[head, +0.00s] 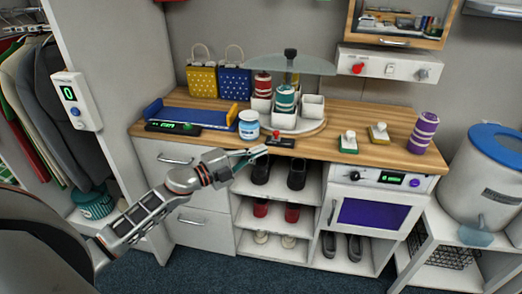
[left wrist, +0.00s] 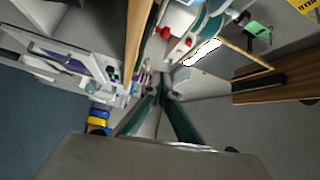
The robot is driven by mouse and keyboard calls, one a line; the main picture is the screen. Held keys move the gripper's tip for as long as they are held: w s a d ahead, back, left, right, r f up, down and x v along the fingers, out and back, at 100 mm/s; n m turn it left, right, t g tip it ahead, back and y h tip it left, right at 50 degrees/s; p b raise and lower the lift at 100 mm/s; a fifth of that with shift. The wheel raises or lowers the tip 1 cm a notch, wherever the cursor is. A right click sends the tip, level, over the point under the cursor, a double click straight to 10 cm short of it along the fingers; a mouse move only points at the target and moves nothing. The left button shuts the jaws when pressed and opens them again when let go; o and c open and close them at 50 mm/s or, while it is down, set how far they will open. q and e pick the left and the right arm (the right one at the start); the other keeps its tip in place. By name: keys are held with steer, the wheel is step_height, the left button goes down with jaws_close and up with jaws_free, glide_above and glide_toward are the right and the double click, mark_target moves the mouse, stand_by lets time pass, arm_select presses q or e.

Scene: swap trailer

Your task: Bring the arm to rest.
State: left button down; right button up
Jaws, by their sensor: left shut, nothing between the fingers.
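My left arm reaches in from the lower left of the head view. Its gripper (head: 258,153) is shut and empty, in front of the wooden counter's front edge, close to a small dark device with a red knob (head: 279,138). In the left wrist view, the gripper's fingers (left wrist: 160,92) meet at the tips with nothing between them. My right gripper is not in view.
The wooden counter (head: 380,155) holds a white jar (head: 249,125), a carousel of cups (head: 303,126), stamps and a purple striped cylinder (head: 423,133). Below are shoe shelves (head: 272,223) and an oven (head: 372,212). A bin (head: 487,180) stands right.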

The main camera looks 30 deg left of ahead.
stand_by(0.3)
arm_select(q)
steer(key=s+d+f+n+g+y, duration=0.2)
steer(key=s+d+f+n, duration=0.2)
steer(key=s+f, duration=0.5)
steer(key=s+d+f+n+g+y+p, duration=0.1)
steer(key=s+d+f+n, duration=0.3)
steer(key=s+f+n, duration=0.4)
steer(key=s+d+f+n+g+y, duration=0.2)
steer(key=s+d+f+n+y, duration=0.1)
steer(key=s+f, duration=0.8)
steer(key=s+d+n, duration=0.1)
steer(key=s+n, duration=0.1)
steer(key=s, duration=0.1)
steer(key=shift+d+f+n+g+y, duration=0.25)
steer(key=shift+d+n+g+y, duration=0.1)
steer(key=shift+n+g+y, duration=0.05)
